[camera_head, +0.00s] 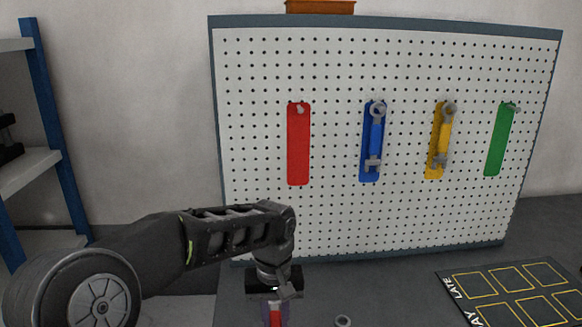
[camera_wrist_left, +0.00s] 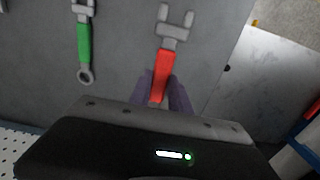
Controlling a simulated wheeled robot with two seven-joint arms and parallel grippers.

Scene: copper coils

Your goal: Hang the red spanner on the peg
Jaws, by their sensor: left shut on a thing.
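The red spanner (camera_wrist_left: 165,62) has a red handle and a grey open jaw end. My left gripper (camera_wrist_left: 163,92) is shut on its handle with purple fingers, over the grey bench top. In the head view only a bit of the red handle (camera_head: 275,314) shows at the bottom edge, under my left wrist. The peg (camera_head: 300,109) with nothing on it sticks out at the top of the red strip (camera_head: 298,150) on the pegboard. My left gripper is below and in front of this strip. My right gripper is not in view.
A blue spanner (camera_head: 376,138) and a yellow spanner (camera_head: 444,136) hang on the pegboard (camera_head: 260,80). The green strip's peg (camera_head: 512,107) is bare. A green spanner (camera_wrist_left: 84,45) lies on the bench. A marked mat (camera_head: 480,268) is at right.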

